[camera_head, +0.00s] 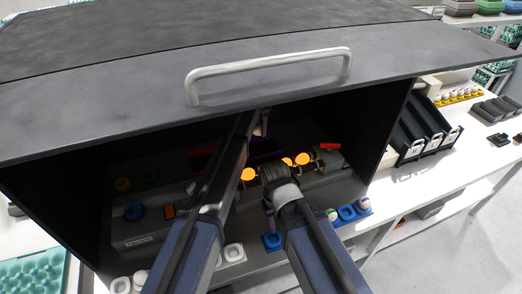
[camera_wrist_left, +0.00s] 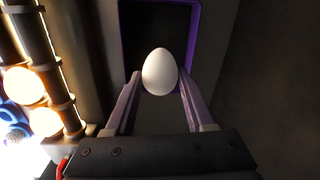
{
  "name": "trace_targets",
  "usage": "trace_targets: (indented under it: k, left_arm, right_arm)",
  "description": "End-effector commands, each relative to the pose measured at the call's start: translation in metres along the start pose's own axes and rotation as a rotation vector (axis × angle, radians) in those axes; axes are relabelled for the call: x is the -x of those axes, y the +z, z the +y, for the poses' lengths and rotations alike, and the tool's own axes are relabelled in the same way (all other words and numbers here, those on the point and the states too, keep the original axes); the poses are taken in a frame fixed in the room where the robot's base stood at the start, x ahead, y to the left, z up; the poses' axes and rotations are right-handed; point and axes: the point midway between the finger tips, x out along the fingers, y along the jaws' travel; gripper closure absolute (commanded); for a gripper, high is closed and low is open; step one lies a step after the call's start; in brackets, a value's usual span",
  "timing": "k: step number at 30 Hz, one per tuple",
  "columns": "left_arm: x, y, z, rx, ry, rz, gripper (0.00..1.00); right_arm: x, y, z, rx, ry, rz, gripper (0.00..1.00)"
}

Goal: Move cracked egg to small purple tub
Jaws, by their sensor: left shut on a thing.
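A white egg (camera_wrist_left: 159,71) is held between the fingertips of my left gripper (camera_wrist_left: 160,78) in the left wrist view. No crack shows on its visible side. The purple tub (camera_wrist_left: 198,32) has a purple rim and dark inside; the egg overlaps its near edge in this view. I cannot tell the egg's height over it. In the head view my left gripper (camera_head: 261,124) reaches deep into the dark cabinet, and the tub (camera_head: 266,148) shows faintly as purple behind the arms. My right gripper (camera_head: 276,172) is also inside the cabinet; its fingers are not clear.
The cabinet's raised lid with a handle (camera_head: 270,76) hangs over the arms. Glowing orange lamps (camera_head: 249,174) are close to my grippers. Blue and white egg cups (camera_head: 348,213) stand near the front edge. Dark trays (camera_head: 425,130) are on the right-hand table.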

Motion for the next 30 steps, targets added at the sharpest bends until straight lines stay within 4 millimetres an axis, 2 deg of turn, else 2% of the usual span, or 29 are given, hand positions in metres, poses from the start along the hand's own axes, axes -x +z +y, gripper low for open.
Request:
trace_targets:
  k: [5,30]
  left_arm:
    - [-0.002,0.000,0.000,0.000,0.000,0.000,0.61]
    - [-0.037,0.000,0.002,0.000,0.000,0.000,0.61]
  right_arm:
    - [-0.002,0.000,0.000,0.000,0.000,0.000,0.55]
    - [-0.037,-0.002,-0.004,0.000,0.000,0.000,0.55]
